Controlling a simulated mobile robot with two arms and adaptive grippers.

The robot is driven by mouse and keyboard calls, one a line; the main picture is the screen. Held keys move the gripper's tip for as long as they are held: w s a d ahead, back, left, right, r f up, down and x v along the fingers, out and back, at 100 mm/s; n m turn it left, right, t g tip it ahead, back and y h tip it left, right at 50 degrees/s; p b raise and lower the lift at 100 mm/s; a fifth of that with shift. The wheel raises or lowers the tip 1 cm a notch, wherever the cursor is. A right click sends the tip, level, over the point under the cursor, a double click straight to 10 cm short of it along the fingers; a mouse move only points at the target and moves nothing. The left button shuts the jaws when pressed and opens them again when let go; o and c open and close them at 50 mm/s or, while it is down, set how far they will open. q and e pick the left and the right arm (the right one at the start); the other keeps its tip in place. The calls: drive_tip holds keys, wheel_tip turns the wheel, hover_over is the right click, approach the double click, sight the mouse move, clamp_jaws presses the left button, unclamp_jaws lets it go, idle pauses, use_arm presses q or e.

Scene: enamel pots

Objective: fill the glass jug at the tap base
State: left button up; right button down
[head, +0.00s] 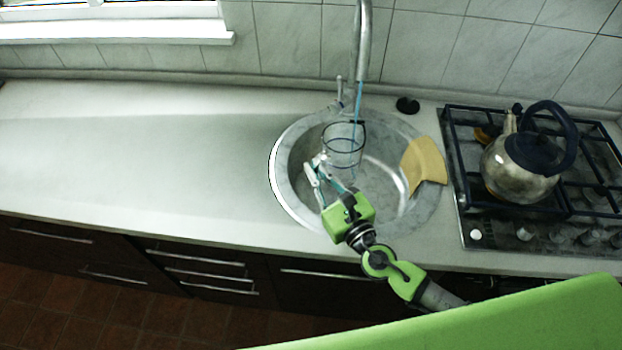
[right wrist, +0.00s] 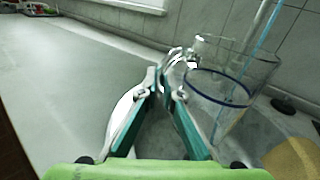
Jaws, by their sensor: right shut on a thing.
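The clear glass jug (head: 343,158) is in the round sink beneath the tap. It also shows in the right wrist view (right wrist: 228,112), right of my fingers, with a dark blue ring around it. My right gripper (head: 316,163) is at the jug's left side, its fingers closed (right wrist: 163,78) on what looks like the jug's handle; the grip is partly hidden. The tap (head: 362,45) rises behind the sink. A thin blue stream (head: 359,97) runs down from it at the jug's right part. I cannot tell the water level. My left gripper is not in view.
A yellow, angular piece (head: 424,165) lies on the sink's right rim. A metal kettle (head: 510,178) stands on the hob (head: 475,205) at right. A black round thing (head: 407,105) is behind the sink. The counter (head: 140,160) on the left is clear.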

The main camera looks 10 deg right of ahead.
sight(333, 142)
drive_tip(key=w+d, duration=0.1)
drive_tip(key=w, duration=0.1)
drive_tip(key=w+d+b, duration=0.1)
drive_tip(key=w+d, duration=0.1)
drive_tip(key=w, duration=0.1)
drive_tip(key=w+d+b, duration=0.1)
drive_tip(key=w, duration=0.1)
drive_tip(key=shift+w+d, duration=0.25)
drive_tip(key=shift+d, duration=0.1)
drive_tip(key=shift+w+d+r, duration=0.1)
drive_tip(key=shift+w+d, duration=0.25)
drive_tip(key=shift+w, duration=0.2)
drive_tip(key=shift+w+b, duration=0.1)
drive_tip(key=shift+b, duration=0.2)
drive_tip(key=shift+r, duration=0.15)
idle(5.9)
